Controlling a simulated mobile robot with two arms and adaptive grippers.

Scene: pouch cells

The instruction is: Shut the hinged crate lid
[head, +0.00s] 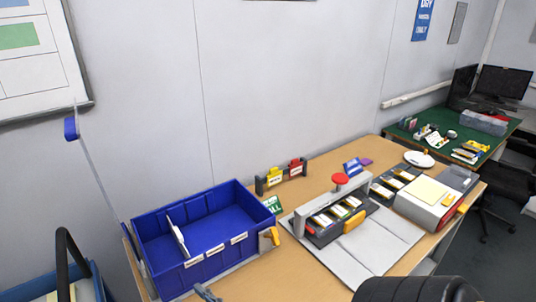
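The blue crate (249,243) stands open on the left part of the wooden table. Its inside is visible, with a white upright piece (178,237) in it. A thin panel (100,192), seen nearly edge-on, rises from the crate's left side and leans away to the left. It looks like the raised lid, with a blue tab (71,129) at its top end. A yellow-orange piece (271,237) sits at the crate's right end. A black rounded part at the bottom right looks like my own arm.
Right of the crate are a grey press-like fixture (318,204) with a red knob, a pale mat (372,243) and a white box (424,205). A blue tub (98,281) with a dark handle is at the lower left. A wall board (88,103) is near the lid's top.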

